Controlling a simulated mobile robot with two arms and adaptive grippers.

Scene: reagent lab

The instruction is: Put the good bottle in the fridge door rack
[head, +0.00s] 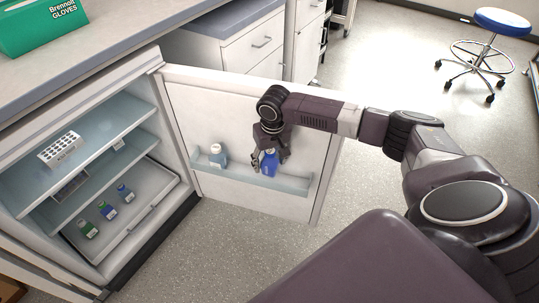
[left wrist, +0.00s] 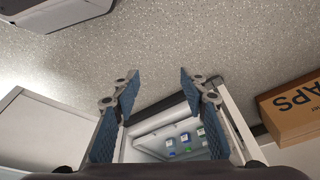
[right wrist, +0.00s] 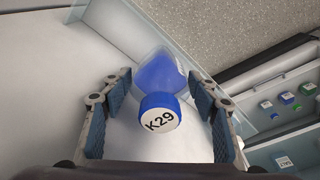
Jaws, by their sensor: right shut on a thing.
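My right gripper (head: 264,158) is shut on a blue bottle (head: 269,165) with a blue cap. In the right wrist view the bottle (right wrist: 160,74) has a white cap top marked K29, between the two fingers. The bottle is at the fridge door rack (head: 285,183), a translucent bin on the inside of the open door (head: 225,105). I cannot tell if its base rests on the rack floor. My left gripper (left wrist: 155,90) is open and empty.
The open fridge holds a white tube rack (head: 60,149) on its upper glass shelf and several small bottles (head: 107,210) in the bottom tray. A green glove box (head: 40,25) is on the counter. A cardboard box (left wrist: 292,108) is on the floor. A blue stool (head: 502,20) stands far right.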

